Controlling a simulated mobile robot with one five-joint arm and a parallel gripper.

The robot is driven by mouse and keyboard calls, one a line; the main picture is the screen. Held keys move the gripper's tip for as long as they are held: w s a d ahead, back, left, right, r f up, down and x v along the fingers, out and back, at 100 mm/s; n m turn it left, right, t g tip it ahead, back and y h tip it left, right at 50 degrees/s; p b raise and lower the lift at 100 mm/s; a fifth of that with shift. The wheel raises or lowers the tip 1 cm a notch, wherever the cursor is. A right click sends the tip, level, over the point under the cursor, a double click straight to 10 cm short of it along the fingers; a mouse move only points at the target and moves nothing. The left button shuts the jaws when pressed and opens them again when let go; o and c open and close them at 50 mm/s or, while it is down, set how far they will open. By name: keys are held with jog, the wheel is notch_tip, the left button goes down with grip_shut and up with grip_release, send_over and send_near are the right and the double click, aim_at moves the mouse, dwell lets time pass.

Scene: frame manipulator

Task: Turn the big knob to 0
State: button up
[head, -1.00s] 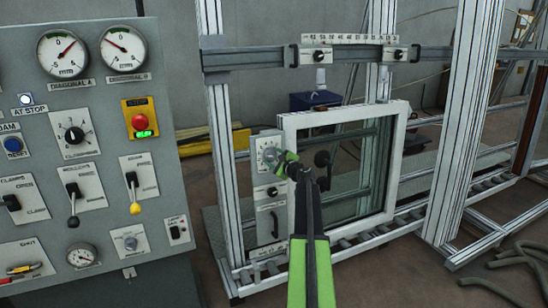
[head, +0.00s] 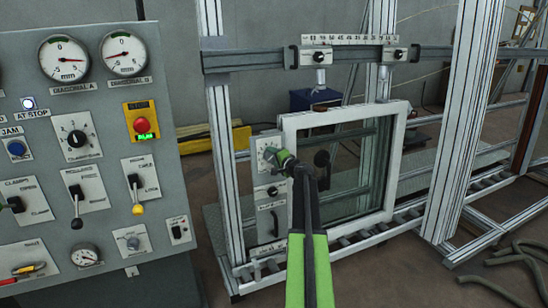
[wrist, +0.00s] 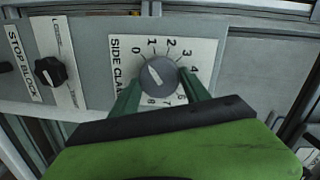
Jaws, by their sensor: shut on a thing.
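The big knob (wrist: 158,75) is a round grey dial on a white plate lettered "SIDE CLA…", with numbers from 0 to 8 around it. Its white pointer mark faces up and left, roughly toward the 0. In the wrist view my gripper (wrist: 158,92) has one green finger on each side of the knob and is shut on it. In the head view my gripper (head: 285,160) reaches the plate (head: 266,146) left of the white window frame, and hides most of the knob. The lower fingers hide part of the plate.
A smaller black knob (wrist: 50,71) marked "STOP BLOCK" sits beside the big knob. The white window frame (head: 402,160) stands right of the plate. A grey control panel (head: 110,190) with gauges and levers stands at left.

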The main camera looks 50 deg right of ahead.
jog(key=shift+n, duration=0.9)
jog(key=o, duration=1.4)
jog(key=p+v, duration=0.1)
jog(key=v, duration=0.4)
jog(key=p+v, duration=0.1)
jog(key=v, duration=0.5)
jog(key=p+v, duration=0.1)
jog(key=v, duration=0.5)
jog(key=shift+s+a+r+p, duration=0.1)
jog(key=shift+a+r+p, duration=0.15)
jog(key=shift+a+p, duration=0.15)
jog(key=shift+d, duration=0.1)
